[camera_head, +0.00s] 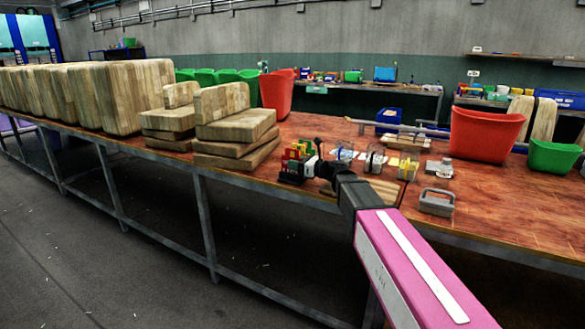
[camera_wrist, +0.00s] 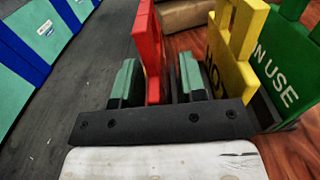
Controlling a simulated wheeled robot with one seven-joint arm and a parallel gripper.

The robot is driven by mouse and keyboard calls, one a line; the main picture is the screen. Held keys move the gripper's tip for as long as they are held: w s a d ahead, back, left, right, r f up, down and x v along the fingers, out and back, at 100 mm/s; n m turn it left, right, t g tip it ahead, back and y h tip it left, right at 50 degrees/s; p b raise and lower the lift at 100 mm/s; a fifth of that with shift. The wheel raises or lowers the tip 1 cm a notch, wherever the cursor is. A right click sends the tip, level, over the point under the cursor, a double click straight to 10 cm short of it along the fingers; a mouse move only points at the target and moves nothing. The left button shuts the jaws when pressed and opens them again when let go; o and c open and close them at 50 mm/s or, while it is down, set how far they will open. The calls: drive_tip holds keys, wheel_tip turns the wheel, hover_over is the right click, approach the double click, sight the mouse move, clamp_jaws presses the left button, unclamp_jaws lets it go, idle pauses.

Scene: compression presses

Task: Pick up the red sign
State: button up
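The red sign (camera_wrist: 151,45) stands upright with a handle-like opening at its top, left of the other signs in the wrist view. In the head view the red sign (camera_head: 290,154) is small, at the table's front edge. My gripper (camera_wrist: 160,80) has its two green-padded fingers apart, one on each side of the red sign. A gap shows between the sign and the right finger; the left finger is close to it, and I cannot tell if they touch. The gripper also shows in the head view (camera_head: 312,166). The sign's lower part is hidden.
A yellow sign (camera_wrist: 232,60) and a green sign (camera_wrist: 285,75) reading "IN USE" stand just right of the gripper. Stacked wooden blocks (camera_head: 238,130) lie to the left on the table. Small jars and a grey-handled item (camera_head: 436,203) lie to the right.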

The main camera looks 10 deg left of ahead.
clamp_jaws()
drive_tip(key=shift+r, duration=0.15)
